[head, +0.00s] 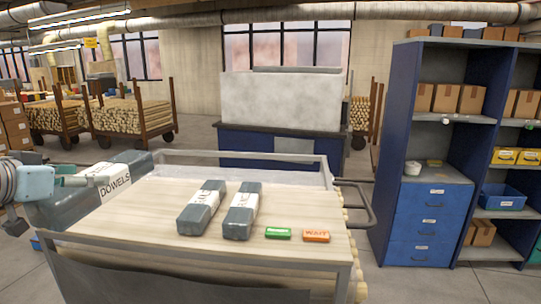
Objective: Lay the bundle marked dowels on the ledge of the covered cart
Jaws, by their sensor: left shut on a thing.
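The bundle marked DOWELS (125,168) is a grey wrapped pack with a white label band, at the left side of the cart. My left gripper (72,181) comes in from the left and is shut on this bundle at its near left side. I cannot tell whether the bundle touches the cart's rail. The cart (130,216) in front of me has a flat pale wooden top inside a grey metal rail, with round wood ends showing along its right side. A pale strip (235,172) shows at its far edge. My right gripper is not in view.
Two grey wrapped packs (200,210) (241,213) lie mid-cart. Right of them lie a green tag (278,233) and an orange WAIT tag (316,236). The top's left part looks clear. A blue shelf unit (405,130) stands right; wood-loaded carts (130,115) stand back left.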

